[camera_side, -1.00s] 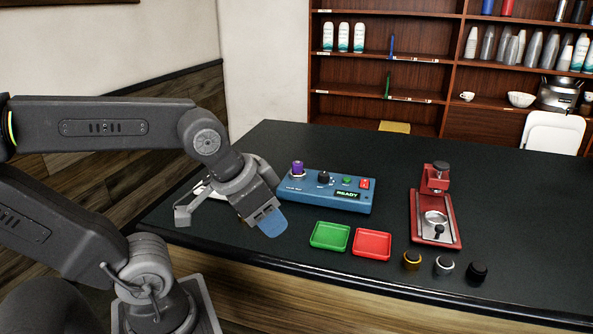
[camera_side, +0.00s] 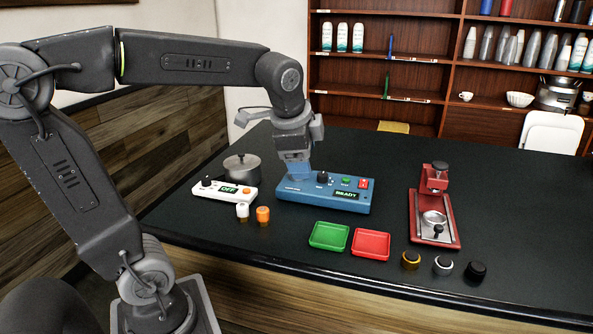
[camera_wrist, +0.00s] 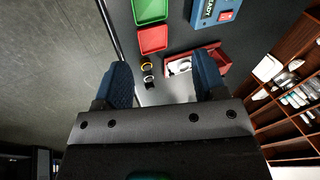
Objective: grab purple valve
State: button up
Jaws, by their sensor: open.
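The purple valve is not visible now in either view. In the side view, my gripper (camera_side: 298,172) points down over the left end of the blue box (camera_side: 325,195), where the valve stood, and its blue fingers hide that spot. I cannot tell whether the fingers are around the valve or above it. In the wrist view, the two blue fingers of my gripper (camera_wrist: 161,70) are wide apart with nothing seen held between them. Part of the blue box (camera_wrist: 204,16) shows at the top of that view.
A white box (camera_side: 222,196), a lidded pot (camera_side: 242,168) and white and orange knobs stand left of the blue box. Green (camera_side: 328,236) and red (camera_side: 371,244) trays lie in front. A red brewer (camera_side: 448,230) and several dark-based rings are at the right.

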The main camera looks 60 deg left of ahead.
jog(key=w+a+f+m+g+y, duration=0.1)
jog(key=w+a+f+m+g, duration=0.1)
jog(key=w+a+m, duration=0.6)
jog(key=w+a+f+m+g+y, duration=0.1)
jog(key=w+a+f+m+g, duration=0.3)
jog(key=a, duration=0.9)
jog(key=a+f, duration=0.1)
jog(key=f, duration=0.1)
jog(key=f+t, duration=0.1)
jog(key=f, duration=0.1)
jog(key=a+f+t, duration=0.1)
jog(key=f, duration=0.1)
jog(key=shift+w+a+n, duration=0.3)
jog(key=shift+n, duration=0.1)
jog(key=shift+a+x, duration=0.15)
jog(key=shift+x, duration=1.1)
jog(key=shift+a+x, duration=0.15)
jog(key=shift+x, duration=1.15)
jog(key=shift+r, duration=0.2)
jog(key=c, duration=1)
jog(key=shift+c, duration=0.4)
jog(key=shift+r, duration=0.1)
